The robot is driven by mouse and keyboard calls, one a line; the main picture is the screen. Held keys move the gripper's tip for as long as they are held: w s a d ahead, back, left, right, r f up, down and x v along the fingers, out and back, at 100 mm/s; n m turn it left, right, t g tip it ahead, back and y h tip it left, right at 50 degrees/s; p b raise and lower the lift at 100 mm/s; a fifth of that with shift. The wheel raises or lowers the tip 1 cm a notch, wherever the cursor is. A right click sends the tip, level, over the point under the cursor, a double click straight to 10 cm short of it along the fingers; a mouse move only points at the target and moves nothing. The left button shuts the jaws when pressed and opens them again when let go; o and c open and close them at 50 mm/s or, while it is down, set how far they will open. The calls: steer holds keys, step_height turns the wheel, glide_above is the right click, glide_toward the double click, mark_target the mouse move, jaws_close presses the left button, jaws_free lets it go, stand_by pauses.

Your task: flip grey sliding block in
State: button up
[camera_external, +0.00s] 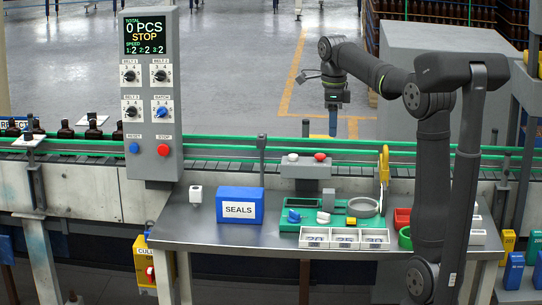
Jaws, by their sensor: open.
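My gripper (333,132) points down at the upper middle, above the back green rail of the conveyor. It is small in this view, and nothing shows held in it. It is open, well above and behind the table. A green fixture plate (306,224) lies on the table below it. A small grey upright block (328,198) stands on this plate, behind a white knob. A grey box (306,170) with a white and a red button stands behind the plate. I cannot tell for sure which grey part is the sliding block.
A blue SEALS box (240,205) and a small white block (196,195) stand left on the table. White numbered trays (345,240) line its front. A yellow tool (384,165) stands upright at the right. A control panel (150,95) rises at left. Dark bottles (93,129) stand on the conveyor.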

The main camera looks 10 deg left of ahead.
steer(key=shift+a+f+n, duration=0.3)
steer(key=shift+f+n, duration=0.05)
steer(key=shift+n, duration=0.05)
steer(key=c, duration=0.3)
steer(key=a+f+n+h, duration=0.1)
steer(key=a+f+n, duration=0.1)
steer(key=s+a+f+n+h, duration=0.1)
steer(key=a+f+n, duration=0.1)
steer(key=n, duration=0.1)
steer(key=shift+s+a+f+t, duration=0.1)
steer(key=shift+t, duration=0.3)
jaws_close()
steer(key=s+a+f+n+t+h, duration=0.3)
steer(key=a+f+n, duration=0.3)
steer(key=n, duration=0.5)
steer(key=shift+s+a+f+t+h, duration=0.15)
steer(key=shift+s+a+t+h, duration=0.2)
steer(key=shift+a, duration=0.95)
